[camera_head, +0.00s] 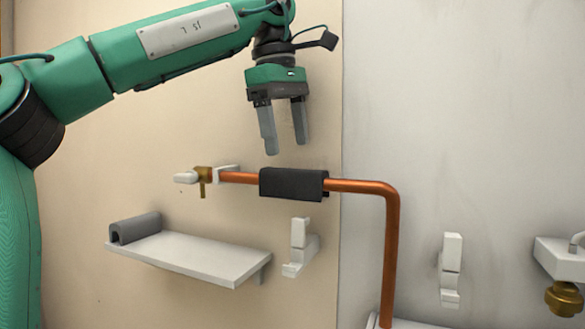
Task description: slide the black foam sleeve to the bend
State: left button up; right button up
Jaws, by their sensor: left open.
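The black foam sleeve (293,184) sits around the level run of the copper pipe (352,186), near the middle of that run. The bend (389,190) is to the right of the sleeve, with bare pipe between them, and there the pipe turns down. My left gripper (285,150) is open and empty, with its fingers pointing down above the sleeve. A gap shows between the fingertips and the sleeve. My right gripper is not in view.
A brass valve (203,180) with a white handle is at the pipe's left end. A white shelf (205,258) below holds a grey foam piece (135,228). White brackets (300,247) (451,270) are on the wall. A brass fitting (563,298) is at the right edge.

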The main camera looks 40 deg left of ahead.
aim_at(293, 169)
pick_arm(q)
jog(key=f, duration=0.3)
jog(key=f+p, duration=0.1)
jog(key=f, duration=0.1)
jog(key=shift+w+d, duration=0.2)
jog(key=shift+w, duration=0.2)
jog(key=shift+f, duration=0.65)
jog(key=shift+w+f, duration=0.15)
jog(key=shift+f, duration=0.1)
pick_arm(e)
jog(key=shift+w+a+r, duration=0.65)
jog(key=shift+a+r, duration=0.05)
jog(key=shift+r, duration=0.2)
pick_arm(q)
jog(key=shift+d, duration=0.1)
jog(key=c, duration=1)
jog(key=shift+c, duration=0.4)
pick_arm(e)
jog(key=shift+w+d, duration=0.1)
